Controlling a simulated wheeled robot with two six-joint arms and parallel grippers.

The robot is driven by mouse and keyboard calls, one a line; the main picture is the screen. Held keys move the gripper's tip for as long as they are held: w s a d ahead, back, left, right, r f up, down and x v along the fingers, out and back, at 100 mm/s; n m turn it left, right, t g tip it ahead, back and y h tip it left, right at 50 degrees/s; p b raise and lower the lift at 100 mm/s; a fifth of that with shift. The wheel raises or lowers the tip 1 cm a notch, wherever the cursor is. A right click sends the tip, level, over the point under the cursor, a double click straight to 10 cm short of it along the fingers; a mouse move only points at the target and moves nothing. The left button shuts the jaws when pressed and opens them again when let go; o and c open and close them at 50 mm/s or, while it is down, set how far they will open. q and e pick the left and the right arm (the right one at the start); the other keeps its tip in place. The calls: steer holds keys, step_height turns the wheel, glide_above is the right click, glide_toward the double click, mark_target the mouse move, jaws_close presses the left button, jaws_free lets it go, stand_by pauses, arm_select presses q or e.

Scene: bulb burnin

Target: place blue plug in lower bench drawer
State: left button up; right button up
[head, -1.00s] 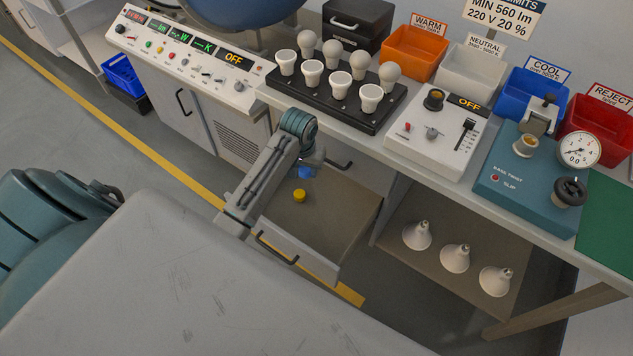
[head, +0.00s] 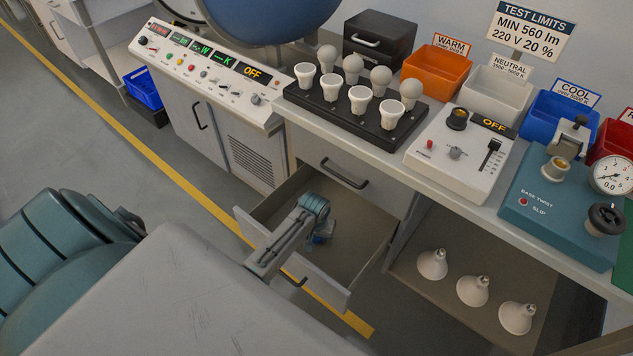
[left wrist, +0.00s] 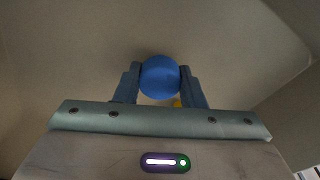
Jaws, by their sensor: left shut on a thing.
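The blue plug (left wrist: 160,77) shows round and blue between my left gripper's fingers (left wrist: 160,88) in the left wrist view. The fingers are shut on it from both sides. In the head view the left gripper (head: 320,234) reaches down inside the open lower bench drawer (head: 357,232). Only a bit of blue shows there, below the wrist. Whether the plug touches the drawer floor I cannot tell. A small yellow piece (left wrist: 177,103) shows behind the plug in the wrist view. My right gripper is not in view.
A closed upper drawer with a dark handle (head: 344,174) sits above the open one. Several white lamps (head: 433,264) stand on the low shelf to the right. The bench top holds a bulb rack (head: 345,121), control boxes and coloured bins (head: 438,73).

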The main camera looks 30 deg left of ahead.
mark_target(315, 239)
arm_select(q)
steer(key=shift+f, duration=0.5)
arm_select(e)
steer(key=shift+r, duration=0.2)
arm_select(q)
steer(key=o, duration=1)
steer(key=shift+f, duration=0.1)
steer(key=r, duration=0.4)
steer(key=s+r+p, duration=0.1)
steer(key=r, duration=0.7)
steer(key=shift+s+d+r+p, duration=0.1)
steer(key=shift+s+d+p, duration=0.05)
steer(key=shift+d+p, duration=0.15)
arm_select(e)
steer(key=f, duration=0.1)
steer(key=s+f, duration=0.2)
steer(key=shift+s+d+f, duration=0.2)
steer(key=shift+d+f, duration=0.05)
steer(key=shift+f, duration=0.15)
